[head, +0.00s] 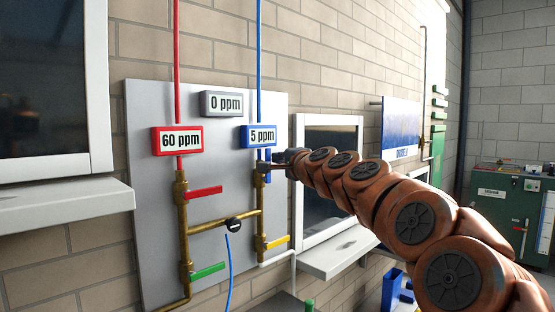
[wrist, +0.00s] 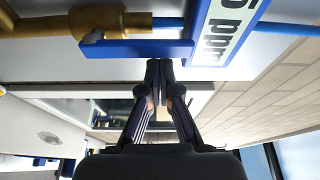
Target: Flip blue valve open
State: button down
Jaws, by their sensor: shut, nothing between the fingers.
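The blue valve handle (wrist: 135,48) is a flat bar on the brass valve body (wrist: 105,20). In the wrist view it lies along the pipe, reaching to the 5 ppm sign. In the head view the handle (head: 268,178) stands about upright beside the right-hand pipe, partly covered by my gripper (head: 270,163). My gripper is shut and empty. In the wrist view its closed fingertips (wrist: 159,66) are right at the handle's edge, near the end by the sign. I cannot tell whether they touch it.
Red (head: 205,191), green (head: 208,271) and yellow (head: 278,241) handles stick out from the same pipework on the grey panel (head: 222,170). The 5 ppm sign (head: 262,136) is just above my gripper. A window ledge (head: 340,258) juts out at the right.

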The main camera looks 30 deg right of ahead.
jog(key=s+d, duration=0.2)
jog(key=s, duration=0.7)
jog(key=shift+s+d, duration=0.15)
jog(key=shift+d, duration=0.2)
dwell(0.9)
